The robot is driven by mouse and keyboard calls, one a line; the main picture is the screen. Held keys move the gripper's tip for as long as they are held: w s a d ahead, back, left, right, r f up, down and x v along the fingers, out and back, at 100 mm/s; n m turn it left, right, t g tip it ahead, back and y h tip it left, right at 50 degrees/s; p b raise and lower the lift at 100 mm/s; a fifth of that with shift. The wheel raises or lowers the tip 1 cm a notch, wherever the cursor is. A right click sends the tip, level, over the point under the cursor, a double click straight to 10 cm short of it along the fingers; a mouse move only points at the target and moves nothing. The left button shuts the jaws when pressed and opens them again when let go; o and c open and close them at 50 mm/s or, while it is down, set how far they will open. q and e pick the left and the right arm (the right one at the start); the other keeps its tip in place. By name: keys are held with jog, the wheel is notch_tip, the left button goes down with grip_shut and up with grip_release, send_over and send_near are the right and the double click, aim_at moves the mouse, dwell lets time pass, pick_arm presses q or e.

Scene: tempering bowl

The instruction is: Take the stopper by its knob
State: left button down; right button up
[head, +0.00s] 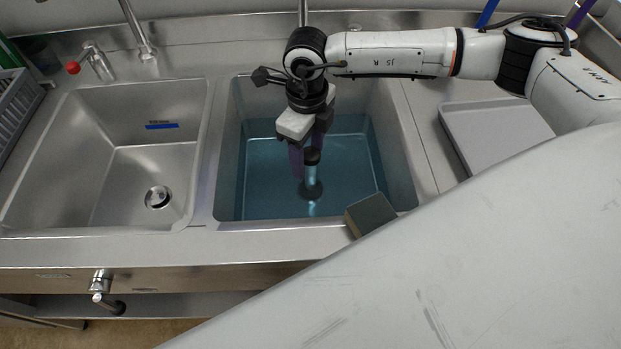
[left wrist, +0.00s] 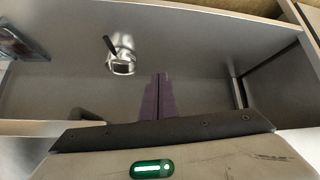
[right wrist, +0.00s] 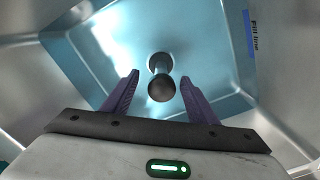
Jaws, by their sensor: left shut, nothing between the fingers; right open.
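The stopper (head: 312,190) stands upright on the floor of the right basin, with a dark base, a slim post and a dark round knob (head: 312,156) on top.
The right basin (head: 229,150) holds bluish water. A grey-green block (head: 370,214) sits on its front right rim. The left basin (head: 90,140) is empty, with a drain (head: 158,197). A grey tray (head: 490,125) lies on the right counter.

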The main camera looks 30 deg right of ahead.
aim_at(311, 173)
jog(key=f, duration=0.3)
jog(key=shift+s+d+f+p, duration=0.2)
jog(key=shift+d+f+p, duration=0.1)
jog(key=shift+f, duration=0.55)
pick_arm(q)
jog(key=shift+w+r, duration=0.55)
jog(key=shift+r, duration=0.15)
pick_arm(e)
jog(key=shift+w, duration=0.1)
grip_shut()
